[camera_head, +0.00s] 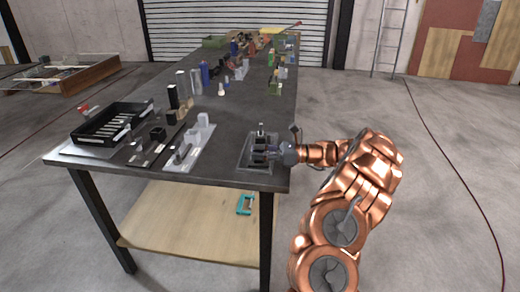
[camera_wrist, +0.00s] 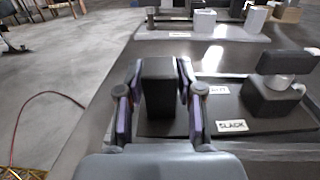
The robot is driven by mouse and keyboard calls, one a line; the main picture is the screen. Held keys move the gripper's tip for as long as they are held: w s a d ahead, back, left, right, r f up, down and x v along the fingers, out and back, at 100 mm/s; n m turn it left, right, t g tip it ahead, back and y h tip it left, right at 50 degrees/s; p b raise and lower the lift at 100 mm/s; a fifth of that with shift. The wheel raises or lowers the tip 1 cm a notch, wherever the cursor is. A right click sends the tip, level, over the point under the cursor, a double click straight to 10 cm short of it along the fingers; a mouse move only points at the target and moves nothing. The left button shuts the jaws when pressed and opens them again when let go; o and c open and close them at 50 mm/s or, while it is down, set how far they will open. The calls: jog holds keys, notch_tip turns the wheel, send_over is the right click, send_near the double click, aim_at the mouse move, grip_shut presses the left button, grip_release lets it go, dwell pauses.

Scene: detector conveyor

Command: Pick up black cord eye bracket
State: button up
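A black, block-shaped piece, which I take for the cord eye bracket (camera_wrist: 159,97), stands upright between the two fingers of my gripper (camera_wrist: 160,100) in the wrist view. The fingers lie close along both its sides; whether they touch it I cannot tell. No eye hole shows from here. It is at a dark tray with a label reading SLACK (camera_wrist: 232,126).
A second dark block with a knob and bar (camera_wrist: 285,85) stands on the tray right of my gripper. The table (camera_head: 235,115) holds a black slotted rack (camera_head: 108,125), a light fixture plate (camera_head: 187,152) and several small parts farther back. Floor right of the table is open.

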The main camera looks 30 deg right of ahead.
grip_shut()
jog(key=shift+r, duration=0.1)
dwell(0.3)
jog(key=shift+r, duration=0.2)
notch_tip(320, 180, up, 3)
jog(key=shift+r, duration=0.1)
jog(key=s+d, duration=0.3)
jog(key=s, duration=0.4)
jog(key=s+d+r+b, duration=0.1)
jog(key=s+d, duration=0.3)
jog(key=s, duration=0.3)
jog(key=shift+d, duration=0.3)
jog(key=shift+r, duration=0.1)
